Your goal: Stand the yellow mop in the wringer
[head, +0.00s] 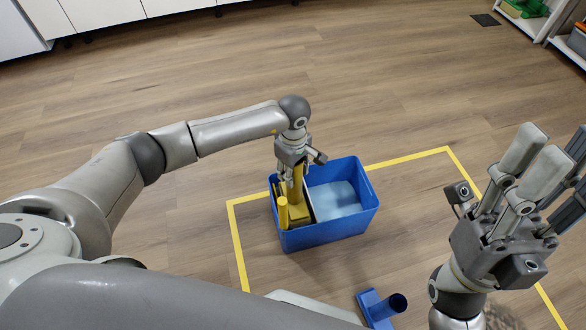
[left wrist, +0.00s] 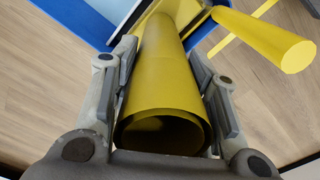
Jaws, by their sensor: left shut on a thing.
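The yellow mop (head: 298,183) stands roughly upright over the left part of the blue bucket (head: 345,228), its lower end inside. My left gripper (head: 291,165) is shut on its handle near the top. In the left wrist view the hollow yellow handle (left wrist: 165,75) lies between my left gripper's fingers (left wrist: 165,100). A second yellow post (head: 283,213) rises at the bucket's left side, and it also shows in the left wrist view (left wrist: 265,38). I cannot tell how the mop's lower end sits in the wringer. My right gripper (head: 545,178) is open and empty.
A blue piece with a short tube (head: 380,305) is on the floor in front of the bucket. Yellow tape (head: 410,157) marks the floor around the bucket. White cabinets (head: 100,12) and shelves (head: 548,20) stand far back. The floor between is clear.

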